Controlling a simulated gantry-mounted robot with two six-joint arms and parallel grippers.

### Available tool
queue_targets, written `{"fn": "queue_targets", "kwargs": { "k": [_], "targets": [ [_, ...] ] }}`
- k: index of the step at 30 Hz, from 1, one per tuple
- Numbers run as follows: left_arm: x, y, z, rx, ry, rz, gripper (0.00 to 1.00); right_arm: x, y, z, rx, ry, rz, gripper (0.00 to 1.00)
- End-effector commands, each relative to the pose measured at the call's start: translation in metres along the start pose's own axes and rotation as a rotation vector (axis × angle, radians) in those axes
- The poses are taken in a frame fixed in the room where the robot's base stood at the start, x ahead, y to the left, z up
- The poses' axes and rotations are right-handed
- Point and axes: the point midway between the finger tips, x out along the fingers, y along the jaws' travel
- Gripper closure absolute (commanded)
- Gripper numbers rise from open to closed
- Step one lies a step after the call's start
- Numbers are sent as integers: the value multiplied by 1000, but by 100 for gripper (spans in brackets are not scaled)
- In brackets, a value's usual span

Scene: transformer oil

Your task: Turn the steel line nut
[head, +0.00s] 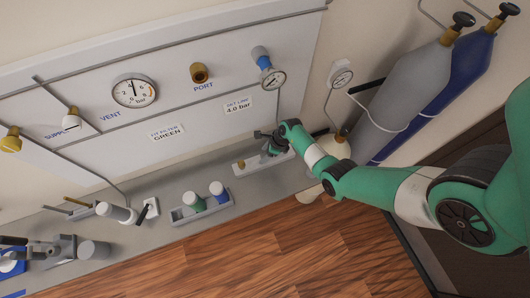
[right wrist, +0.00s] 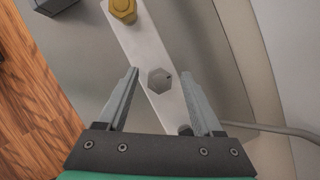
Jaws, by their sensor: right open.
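A grey hexagonal steel nut (right wrist: 160,80) sits on a pale mounting strip in the right wrist view. My right gripper (right wrist: 158,75) is open, with one finger on each side of the nut. A visible gap lies between each finger and the nut. In the head view my right gripper (head: 268,138) is over the right part of the pale strip (head: 256,162) on the bench. There the gripper hides the steel nut. My left gripper is in neither view.
A brass nut (right wrist: 122,9) sits farther along the strip; it also shows in the head view (head: 241,164). A grey tray (head: 202,209) with two small bottles stands left of the strip. A thin pipe (right wrist: 265,129) runs close to the right finger. Gas cylinders (head: 402,84) stand at the right.

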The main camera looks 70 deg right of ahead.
Motion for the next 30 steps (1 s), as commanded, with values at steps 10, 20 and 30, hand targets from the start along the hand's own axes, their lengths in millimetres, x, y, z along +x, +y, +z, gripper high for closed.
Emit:
{"fn": "queue_targets", "kwargs": {
  "k": [10, 20, 30],
  "targets": [
    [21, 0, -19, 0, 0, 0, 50, -59, -1, 2, 1, -3, -4, 32],
    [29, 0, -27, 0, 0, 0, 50, -113, 0, 0, 1, -1, -1, 32],
    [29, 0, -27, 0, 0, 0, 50, -116, 0, 0, 0, 0, 0, 32]
  ]
}}
